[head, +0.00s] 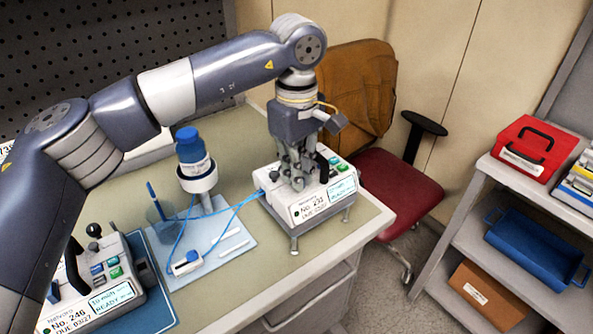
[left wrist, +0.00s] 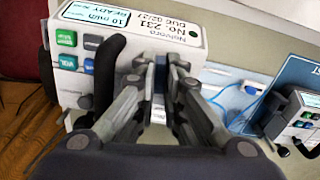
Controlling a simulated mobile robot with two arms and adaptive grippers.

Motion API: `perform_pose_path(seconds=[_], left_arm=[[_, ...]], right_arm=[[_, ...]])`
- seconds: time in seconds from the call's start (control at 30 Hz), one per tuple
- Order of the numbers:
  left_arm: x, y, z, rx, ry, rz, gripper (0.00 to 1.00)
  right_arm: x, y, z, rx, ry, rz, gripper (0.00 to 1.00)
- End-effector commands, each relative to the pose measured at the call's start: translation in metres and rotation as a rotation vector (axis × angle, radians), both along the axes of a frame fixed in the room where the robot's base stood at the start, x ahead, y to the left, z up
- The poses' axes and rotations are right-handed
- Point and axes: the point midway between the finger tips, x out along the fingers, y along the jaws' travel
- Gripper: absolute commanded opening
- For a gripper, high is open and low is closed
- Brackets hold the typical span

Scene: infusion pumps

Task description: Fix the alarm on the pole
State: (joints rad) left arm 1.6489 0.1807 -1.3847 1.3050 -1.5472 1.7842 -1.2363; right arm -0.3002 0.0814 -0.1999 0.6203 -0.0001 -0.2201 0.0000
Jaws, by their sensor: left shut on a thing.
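A white infusion pump marked No. 231 (head: 318,205) sits on a small legged stand at the desk's right end; its screen reads READY. It also shows in the left wrist view (left wrist: 185,38). My left gripper (head: 296,180) points down at the pump's top. Its fingers (left wrist: 160,75) are closed around a small part, probably the knob, which they mostly hide. The pump's black handle (left wrist: 105,70) is beside the fingers, outside them. A second pump, No. 246 (head: 85,300), stands on a blue mat at lower left, with a black knob (head: 93,230) on top. My right gripper is out of view.
A blue-capped bottle (head: 190,146) sits in a white holder (head: 198,181) on a short post. A blue cable runs from a small white device (head: 186,262) to pump 231. A red chair (head: 398,195) stands behind; a shelf with a red case (head: 532,147) is at right.

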Motion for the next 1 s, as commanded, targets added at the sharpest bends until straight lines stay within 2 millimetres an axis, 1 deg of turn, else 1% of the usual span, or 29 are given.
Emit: perform_pose_path(seconds=[0.1, 0.3, 0.87, 0.9, 0.93, 1.0], left_arm=[[0.001, -0.0002, 0.0017, -0.001, -0.005, -0.062, 0.0], [0.0013, -0.0002, 0.0018, -0.001, -0.005, -0.129, 0.0], [0.0013, -0.0002, 0.002, 0.0, -0.006, -0.159, 0.0], [0.0013, -0.0002, 0.0021, 0.0, -0.006, -0.159, 0.14], [0.0013, -0.0002, 0.002, -0.001, -0.005, -0.159, 0.17], [0.0011, -0.0002, 0.0017, 0.0, -0.004, -0.159, 0.17]], right_arm=[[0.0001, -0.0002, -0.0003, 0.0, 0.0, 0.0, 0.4], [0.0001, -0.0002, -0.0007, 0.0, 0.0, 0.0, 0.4], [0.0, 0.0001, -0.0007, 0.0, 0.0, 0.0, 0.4], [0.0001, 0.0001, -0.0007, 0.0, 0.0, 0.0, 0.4], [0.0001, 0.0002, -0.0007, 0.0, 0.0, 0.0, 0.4], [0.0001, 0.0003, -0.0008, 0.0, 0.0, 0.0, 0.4]])
